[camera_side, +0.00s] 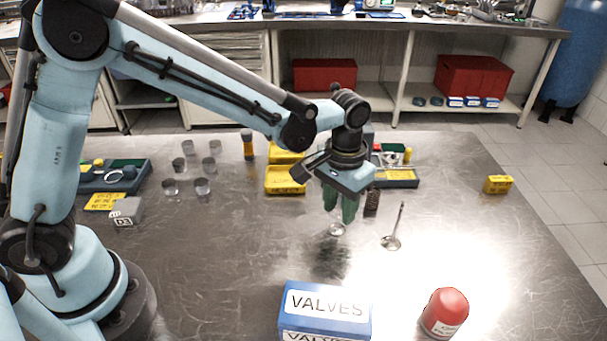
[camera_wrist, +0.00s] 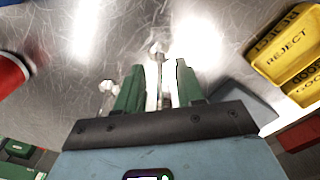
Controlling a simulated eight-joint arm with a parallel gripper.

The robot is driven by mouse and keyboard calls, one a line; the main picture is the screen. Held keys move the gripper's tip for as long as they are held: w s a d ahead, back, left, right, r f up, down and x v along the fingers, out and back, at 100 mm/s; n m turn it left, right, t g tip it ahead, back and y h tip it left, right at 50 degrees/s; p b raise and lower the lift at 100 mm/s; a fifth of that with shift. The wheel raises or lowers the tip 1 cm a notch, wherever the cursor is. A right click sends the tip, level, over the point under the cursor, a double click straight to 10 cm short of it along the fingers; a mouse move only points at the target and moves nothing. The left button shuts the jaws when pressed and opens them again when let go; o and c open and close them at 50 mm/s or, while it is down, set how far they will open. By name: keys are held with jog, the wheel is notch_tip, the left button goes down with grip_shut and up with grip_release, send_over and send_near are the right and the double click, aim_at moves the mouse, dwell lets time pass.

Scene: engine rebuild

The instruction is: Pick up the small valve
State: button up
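My gripper (camera_side: 340,212) points down over the middle of the table. Its two green fingers stand apart; they also show in the wrist view (camera_wrist: 158,82). A metal valve (camera_side: 337,229) stands head down just below the fingertips. Its stem is largely hidden by the fingers. In the wrist view this valve (camera_wrist: 157,47) lies in line with the gap between the fingers. A second valve (camera_side: 391,241) stands to the right, head down, its stem rising and clear of the gripper. It appears left of the fingers in the wrist view (camera_wrist: 107,87).
A blue VALVES box (camera_side: 325,309) and a red canister (camera_side: 444,313) stand at the front. Yellow bins (camera_side: 285,181) and a dark tray (camera_side: 397,179) lie behind the gripper. Several metal cylinders (camera_side: 202,188) stand at left. The table's right side is mostly clear.

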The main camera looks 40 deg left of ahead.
jog(key=shift+f, duration=0.6)
grip_shut()
jog(key=shift+r, duration=0.15)
